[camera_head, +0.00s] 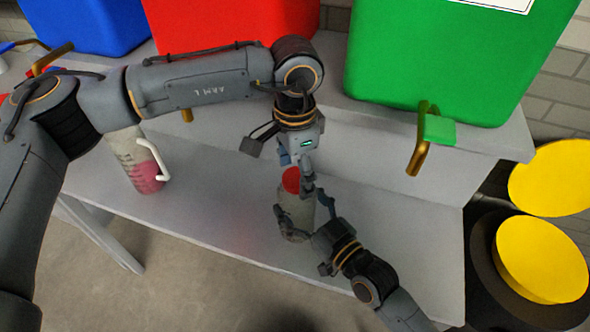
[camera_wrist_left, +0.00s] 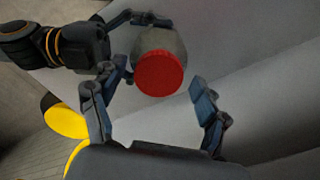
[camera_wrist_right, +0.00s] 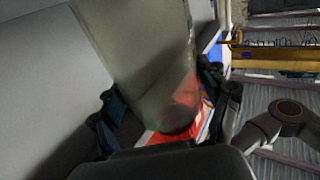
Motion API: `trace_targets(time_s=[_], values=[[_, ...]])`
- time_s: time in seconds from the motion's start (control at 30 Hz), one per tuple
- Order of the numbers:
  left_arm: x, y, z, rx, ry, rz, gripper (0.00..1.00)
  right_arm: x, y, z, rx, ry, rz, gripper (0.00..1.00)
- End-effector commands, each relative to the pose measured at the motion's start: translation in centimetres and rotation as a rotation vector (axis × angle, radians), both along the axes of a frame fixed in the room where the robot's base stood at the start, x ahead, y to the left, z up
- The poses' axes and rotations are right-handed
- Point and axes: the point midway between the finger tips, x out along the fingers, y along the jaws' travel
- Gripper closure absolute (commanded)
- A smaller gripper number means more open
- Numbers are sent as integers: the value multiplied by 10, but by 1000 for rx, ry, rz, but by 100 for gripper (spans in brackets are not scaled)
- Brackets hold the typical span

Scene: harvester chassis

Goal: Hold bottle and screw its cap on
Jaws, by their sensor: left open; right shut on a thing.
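The bottle (camera_head: 297,222) is greyish and see-through and stands on the grey bench. A round red cap (camera_head: 291,180) is at its top; whether it is threaded on I cannot tell. My right gripper (camera_head: 302,219) is shut around the bottle's body, which fills the right wrist view (camera_wrist_right: 145,50) between the fingers. My left gripper (camera_head: 297,172) points down at the bottle's top. In the left wrist view its fingers (camera_wrist_left: 158,97) are spread, with the red cap (camera_wrist_left: 158,74) ahead, between and slightly beyond the tips. The cap's underside is hidden.
A jug (camera_head: 134,165) with a white handle and pink contents stands left on the bench. Red (camera_head: 215,25) and green (camera_head: 450,60) bins stand on the raised shelf behind. Yellow round lids (camera_head: 543,260) are at the right. The bench front is mostly clear.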

Motion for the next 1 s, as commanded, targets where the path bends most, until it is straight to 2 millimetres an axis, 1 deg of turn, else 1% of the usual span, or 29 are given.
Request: trace_targets(time_s=[0.17, 0.5, 0.73, 0.8, 0.87, 0.97, 1.0], values=[[0, 0, 4, 0, -1, 0, 26, 0, 0, 0, 0, 0, 0, 100], [0, 0, 43, -1, 0, 0, 26, 0, 0, 0, 0, 0, 0, 100], [0, 0, 45, 0, 0, 0, 26, 0, 0, 0, 0, 0, 0, 100], [0, 0, 45, 0, 0, 1, 29, 0, 0, 0, 0, 0, 0, 100], [0, 0, 45, 0, 0, 12, 29, 0, 0, 0, 0, 0, 0, 100], [0, 0, 45, 0, 0, 79, 29, 0, 0, 0, 0, 0, 0, 100], [0, 0, 46, 0, 0, 125, 29, 0, 0, 0, 0, 0, 0, 100]])
